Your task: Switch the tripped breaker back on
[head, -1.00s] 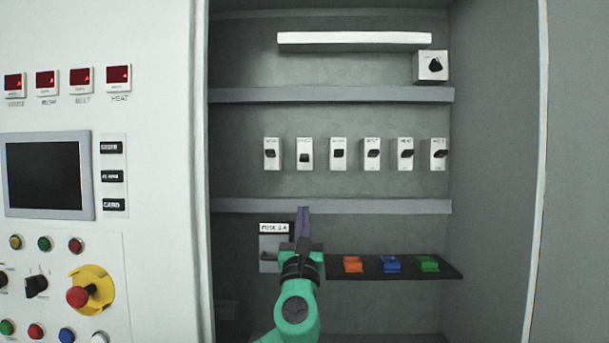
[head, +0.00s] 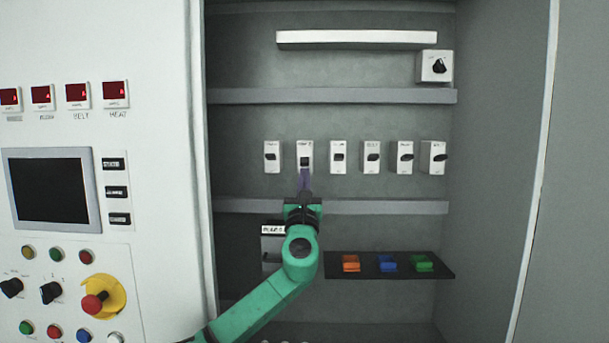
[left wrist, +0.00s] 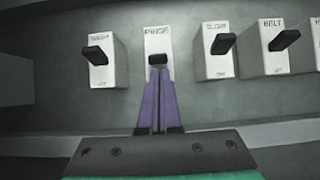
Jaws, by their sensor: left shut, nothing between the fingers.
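Several white breakers hang in a row on the cabinet's back wall. The second from the left, labelled RINSE, is the breaker (head: 304,147) whose black lever (head: 305,161) sits slightly lower than its neighbours' levers. The left wrist view also shows the RINSE breaker (left wrist: 157,40) with its lever (left wrist: 157,59). My left gripper (head: 304,174), with purple fingers, is shut and empty. Its tips are right below that lever and look close to or touching it; I cannot tell which. The fingers (left wrist: 158,75) cover the lower part of the breaker. My right gripper is not in view.
Neighbouring breakers stand close on both sides, such as the first breaker (head: 271,166) and third breaker (head: 339,168). A grey rail (head: 400,207) runs below them. A dark shelf (head: 440,272) holds orange, blue and green parts. A control panel (head: 150,200) stands at left.

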